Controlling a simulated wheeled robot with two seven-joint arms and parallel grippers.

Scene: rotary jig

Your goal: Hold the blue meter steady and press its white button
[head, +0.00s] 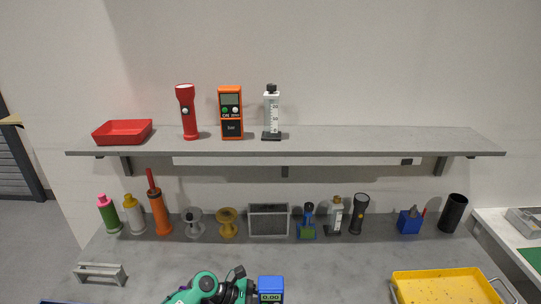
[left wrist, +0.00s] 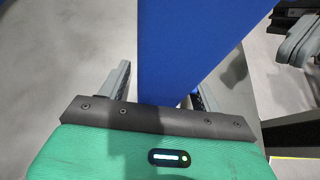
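The blue meter (head: 271,284) stands at the bottom edge of the head view, its screen reading 0.00; its lower part is cut off and I see no white button. In the left wrist view the meter (left wrist: 190,45) is a large plain blue face between the fingers. My green left gripper (left wrist: 163,88) has its fingers spread on either side of the meter, with a thin gap at the left finger. Contact at the right finger cannot be made out. In the head view my left arm lies just left of the meter.
A yellow tray (head: 445,288) lies to the right, and a grey bracket (head: 100,272) to the left. Bottles, a speaker-like box (head: 269,220) and other items line the back. A shelf (head: 330,140) above holds an orange meter (head: 231,112). A dark grey part (left wrist: 300,40) shows at the wrist view's upper right.

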